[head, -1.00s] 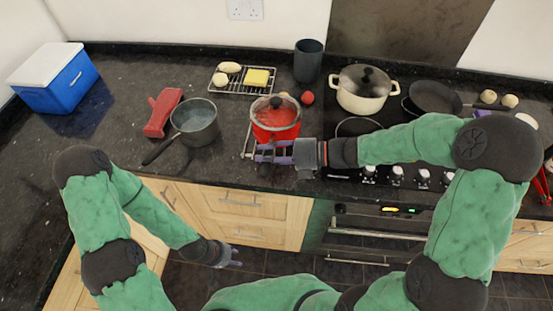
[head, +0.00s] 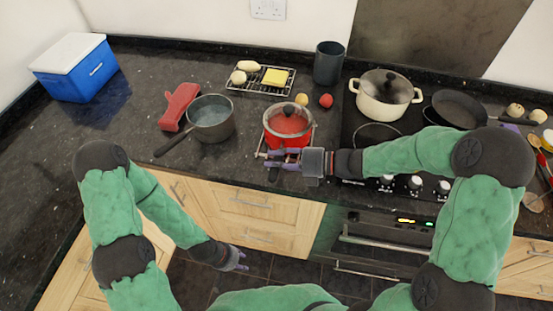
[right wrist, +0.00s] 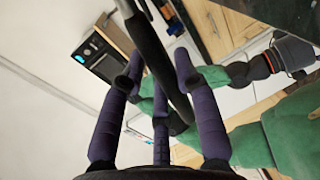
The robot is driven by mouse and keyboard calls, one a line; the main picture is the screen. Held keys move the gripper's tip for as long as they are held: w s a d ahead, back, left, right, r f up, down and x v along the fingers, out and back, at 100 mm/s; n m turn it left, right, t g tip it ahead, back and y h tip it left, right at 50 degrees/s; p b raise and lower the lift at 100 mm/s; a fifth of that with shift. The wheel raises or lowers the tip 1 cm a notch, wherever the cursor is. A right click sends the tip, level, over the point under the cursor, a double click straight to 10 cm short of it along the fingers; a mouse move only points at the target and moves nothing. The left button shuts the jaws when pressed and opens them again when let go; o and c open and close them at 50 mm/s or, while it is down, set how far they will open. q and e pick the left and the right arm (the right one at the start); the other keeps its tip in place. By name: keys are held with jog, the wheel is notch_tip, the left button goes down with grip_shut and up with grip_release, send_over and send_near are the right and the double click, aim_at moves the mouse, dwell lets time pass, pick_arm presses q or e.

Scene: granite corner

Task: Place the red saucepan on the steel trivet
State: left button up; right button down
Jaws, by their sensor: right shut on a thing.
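The red saucepan (head: 287,139) with a glass lid is near the counter's front edge, left of the hob. My right gripper (head: 277,158) is shut on its dark handle, at the pan's front side. The right wrist view shows the black handle (right wrist: 162,55) running between the purple fingers. Thin wire of the steel trivet (head: 261,148) shows at the pan's left and front; the pan hides the rest. The pan is over the trivet, but I cannot tell whether it touches. My left gripper (head: 238,260) hangs low before the cupboards, holding nothing visible; its jaw opening is unclear.
A grey saucepan (head: 213,126) and a red object (head: 178,106) stand left. A wire rack (head: 240,87) with food, a dark cup (head: 328,63), a red ball (head: 326,100) and a yellow ball (head: 301,99) are behind. A cream pot (head: 383,101) stands right on the hob.

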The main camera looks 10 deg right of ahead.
jog(key=c, duration=0.9)
grip_release()
jog(key=shift+c, duration=0.2)
jog(key=shift+d, duration=0.1)
jog(key=shift+s+d+r, duration=0.1)
jog(key=shift+d, duration=0.2)
jog(key=p+v, duration=0.3)
jog(key=v, duration=0.8)
jog(key=shift+p, duration=0.35)
jog(key=shift+s, duration=0.1)
